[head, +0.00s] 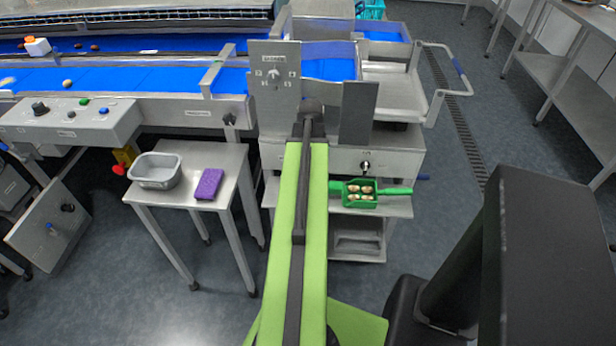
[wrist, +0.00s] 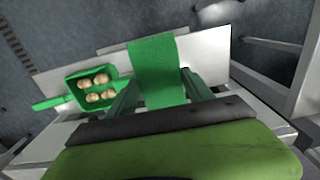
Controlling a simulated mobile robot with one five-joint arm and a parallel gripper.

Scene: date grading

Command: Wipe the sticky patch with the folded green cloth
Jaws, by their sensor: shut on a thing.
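The folded green cloth (wrist: 153,58) is a flat bright green strip in the wrist view. My gripper (wrist: 160,80) is shut on it, with one finger at each side, and the cloth reaches out past the fingertips over a pale metal shelf. I cannot tell whether the cloth touches that surface. In the head view my own lime arm hides the gripper and most or all of the cloth. I cannot make out a sticky patch in either view.
A side table (head: 215,163) carries a grey tub (head: 154,183) and a purple sponge (head: 208,184). Blue conveyor belts (head: 130,78) run behind.

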